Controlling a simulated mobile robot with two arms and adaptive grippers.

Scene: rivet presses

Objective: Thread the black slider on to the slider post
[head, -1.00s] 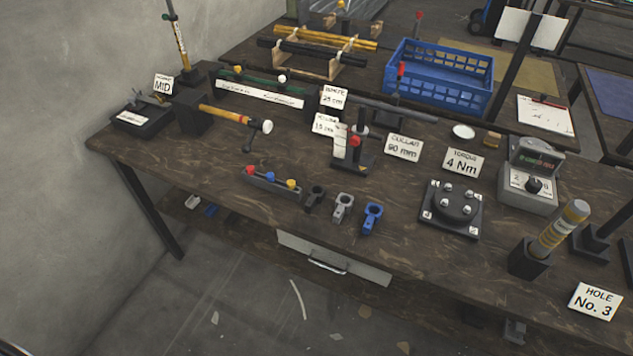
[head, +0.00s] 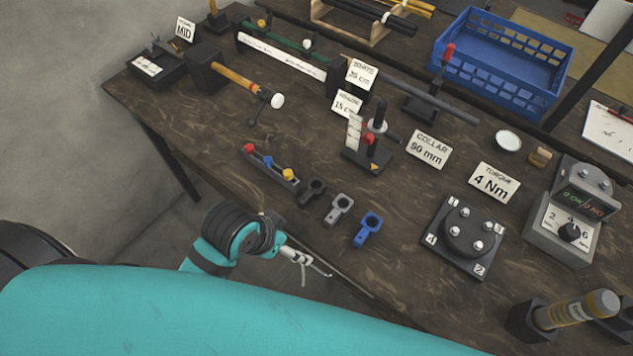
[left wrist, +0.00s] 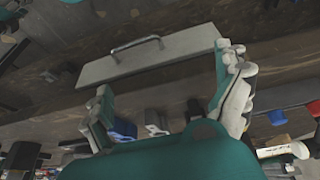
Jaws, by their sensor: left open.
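The black slider (head: 312,192) lies on the bench near its front edge, left of a grey slider (head: 339,208) and a blue slider (head: 368,228). A stand with an upright black post (head: 379,108) is behind them, with a red part and a white scale; I take it as the slider post. My left gripper (head: 318,265) is at the bench's front edge, in front of the sliders, apart from them and empty. In the left wrist view its two fingers (left wrist: 168,78) are spread wide. The blue slider (left wrist: 125,128) and grey slider (left wrist: 155,124) seem to show there.
A bar with coloured knobs (head: 270,167) lies left of the sliders. A torque plate with bolts (head: 466,236) stands to the right. COLLAR (head: 429,150) and TORQUE (head: 494,183) cards stand behind. A drawer front with a handle (left wrist: 150,60) is close in the left wrist view.

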